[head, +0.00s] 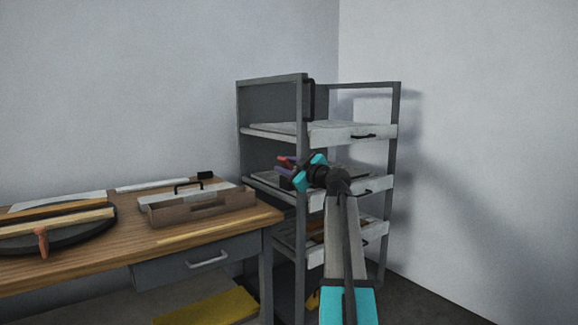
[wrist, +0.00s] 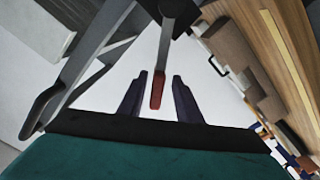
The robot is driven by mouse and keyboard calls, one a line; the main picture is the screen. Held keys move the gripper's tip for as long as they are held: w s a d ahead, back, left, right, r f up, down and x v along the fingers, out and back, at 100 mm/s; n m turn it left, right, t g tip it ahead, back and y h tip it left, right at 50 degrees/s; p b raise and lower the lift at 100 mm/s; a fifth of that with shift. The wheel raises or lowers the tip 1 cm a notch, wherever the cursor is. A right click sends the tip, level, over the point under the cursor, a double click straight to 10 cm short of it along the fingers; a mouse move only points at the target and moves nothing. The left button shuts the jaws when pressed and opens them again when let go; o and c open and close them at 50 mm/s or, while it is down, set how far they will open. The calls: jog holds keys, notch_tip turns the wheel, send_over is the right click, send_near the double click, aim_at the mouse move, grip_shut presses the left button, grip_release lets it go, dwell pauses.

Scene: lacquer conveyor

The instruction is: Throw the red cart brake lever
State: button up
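The red cart brake lever has a red grip (wrist: 156,92) on a grey arm (wrist: 169,35). In the wrist view the grip hangs between the two dark fingers of my gripper (wrist: 157,80), with gaps on both sides. My gripper is open. In the head view my gripper (head: 286,170) is at the left front side of the grey shelf cart (head: 302,130), and the red grip (head: 284,159) shows small beside the fingers. The lever's mount on the cart is hidden there.
A wooden workbench (head: 120,236) stands left of the cart, with a wooden tool tray (head: 200,207) and a round dark turntable (head: 75,235) on it. The cart has several pull-out trays (head: 350,133). Bare walls stand behind and right.

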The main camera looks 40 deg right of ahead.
jog(key=shift+r, duration=0.1)
jog(key=shift+s, duration=0.25)
jog(key=s+p, duration=0.2)
jog(key=s, duration=1.1)
jog(key=shift+s+a, duration=0.15)
jog(key=shift+a, duration=0.3)
